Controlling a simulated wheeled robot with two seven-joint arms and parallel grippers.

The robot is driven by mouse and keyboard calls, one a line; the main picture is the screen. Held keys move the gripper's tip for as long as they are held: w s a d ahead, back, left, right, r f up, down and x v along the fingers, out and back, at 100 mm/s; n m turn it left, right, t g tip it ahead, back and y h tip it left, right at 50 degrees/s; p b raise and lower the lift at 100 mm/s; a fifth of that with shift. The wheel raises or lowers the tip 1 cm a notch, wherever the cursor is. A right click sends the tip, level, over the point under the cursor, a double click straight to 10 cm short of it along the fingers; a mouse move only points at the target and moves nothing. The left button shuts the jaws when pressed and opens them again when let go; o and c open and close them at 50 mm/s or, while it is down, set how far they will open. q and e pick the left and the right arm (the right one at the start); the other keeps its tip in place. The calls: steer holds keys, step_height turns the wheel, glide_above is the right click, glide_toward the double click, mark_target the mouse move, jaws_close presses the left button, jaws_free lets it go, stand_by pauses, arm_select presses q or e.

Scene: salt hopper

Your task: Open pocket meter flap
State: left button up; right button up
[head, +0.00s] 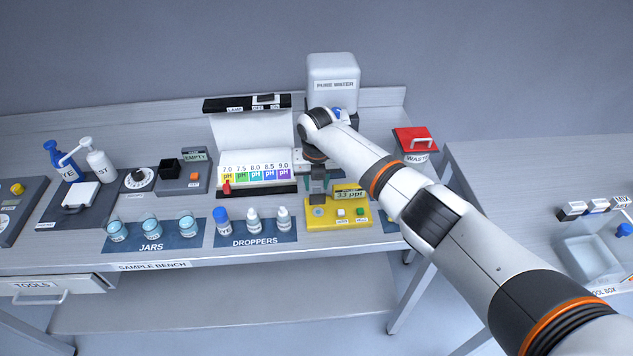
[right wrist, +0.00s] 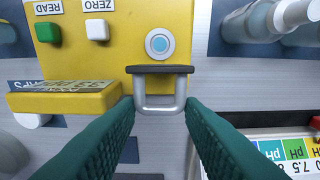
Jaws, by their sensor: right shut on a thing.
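The yellow pocket meter (head: 338,217) lies on the sample bench, its display reading about 33 ppt. In the right wrist view the meter (right wrist: 100,60) appears upside down, with a green READ button and a white ZERO button. The flap (right wrist: 160,69) shows as a narrow dark bar, seemingly edge-on, with a grey loop handle (right wrist: 160,107). The round blue-white well (right wrist: 159,43) beside it is uncovered. My right gripper (right wrist: 160,108) is shut on the handle, one green finger on each side. In the head view my right gripper (head: 318,192) points down at the meter. My left gripper is out of view.
Dropper bottles (head: 253,219) stand close to the left of the meter. The pH chart stand (head: 254,150) is behind them. The pure water tank (head: 333,82) is behind my right arm, and the red waste bin (head: 412,140) is to the right.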

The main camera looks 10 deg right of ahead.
steer(key=o, duration=0.8)
steer(key=shift+c, duration=0.2)
step_height(320, 180, up, 12)
steer(key=s+b, duration=0.1)
steer(key=b, duration=0.1)
steer(key=shift+f, duration=0.1)
